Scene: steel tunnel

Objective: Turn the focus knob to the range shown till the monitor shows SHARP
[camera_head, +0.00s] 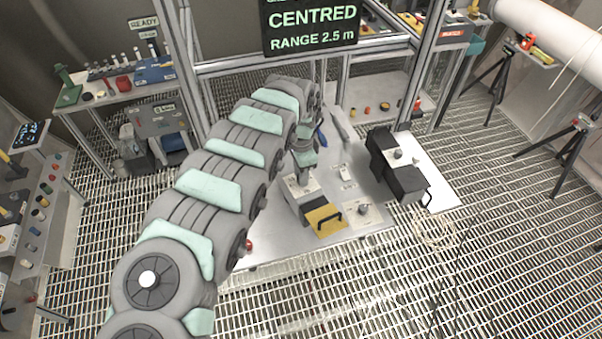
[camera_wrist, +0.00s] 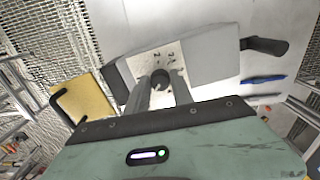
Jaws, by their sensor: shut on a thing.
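The focus knob (camera_wrist: 160,77) is a small dark round knob on a light dial plate (camera_wrist: 170,58) with numbers beside it. My gripper (camera_wrist: 161,88) is shut on it, one finger on each side, pointing down at the plate. The fingers hide part of the knob and of the scale, so I cannot read its setting. In the head view my gripper (camera_head: 303,176) is over the light top of a grey box (camera_head: 310,200) on the table. The monitor (camera_head: 311,28) reads CENTRED and RANGE 2.5 m; the top of its screen is cut off.
A yellow plate with a black handle (camera_head: 325,219) is beside the box. Another knob (camera_head: 364,208) sits on a pale plate to the right. A black device (camera_head: 397,168) stands farther right. Blue tools (camera_wrist: 263,79) lie on the table. The front right table corner (camera_head: 440,190) is clear.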

